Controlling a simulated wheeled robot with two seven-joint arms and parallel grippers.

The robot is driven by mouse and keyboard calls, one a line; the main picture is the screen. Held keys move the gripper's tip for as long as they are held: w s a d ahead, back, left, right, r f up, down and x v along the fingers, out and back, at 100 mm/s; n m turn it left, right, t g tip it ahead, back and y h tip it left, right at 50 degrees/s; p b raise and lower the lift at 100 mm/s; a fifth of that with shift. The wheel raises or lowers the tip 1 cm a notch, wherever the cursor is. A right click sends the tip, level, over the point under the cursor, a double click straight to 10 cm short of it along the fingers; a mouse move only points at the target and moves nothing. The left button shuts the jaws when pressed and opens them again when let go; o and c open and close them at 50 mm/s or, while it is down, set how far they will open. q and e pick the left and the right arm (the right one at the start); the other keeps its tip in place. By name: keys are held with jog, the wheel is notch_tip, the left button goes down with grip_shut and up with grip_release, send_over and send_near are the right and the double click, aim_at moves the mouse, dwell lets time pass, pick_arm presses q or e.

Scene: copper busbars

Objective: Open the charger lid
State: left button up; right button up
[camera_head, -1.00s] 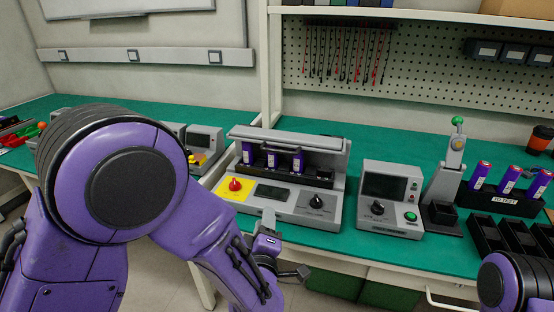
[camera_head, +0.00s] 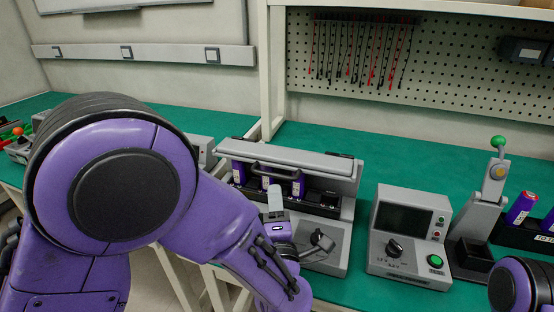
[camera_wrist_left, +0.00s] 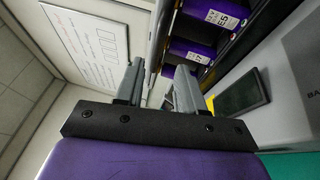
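The grey charger (camera_head: 335,254) stands on the green bench in the middle of the head view. Its long grey lid (camera_head: 290,154) with a black bar handle (camera_head: 302,172) lies along the back, above a dark bay with several purple batteries (camera_head: 238,172); I cannot tell how far the lid is raised. My left gripper (camera_head: 275,195) is in front of the charger, fingertips pointing up below the handle. In the left wrist view its two fingers (camera_wrist_left: 160,75) are apart with nothing between them; purple batteries (camera_wrist_left: 205,15) show beyond. My right gripper is out of view.
A grey tester with a dark screen (camera_head: 405,220) stands right of the charger. Further right are a stand with a green knob (camera_head: 498,143) and another purple battery (camera_head: 522,206). The pegboard (camera_head: 470,80) with hanging leads is behind. Green bench between is clear.

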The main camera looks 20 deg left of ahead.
aim_at(272, 176)
pick_arm(q)
jog(key=p+x, duration=0.1)
jog(key=x, duration=0.9)
jog(key=shift+s+a+r, duration=0.1)
jog(key=shift+a+r, duration=0.05)
grip_shut()
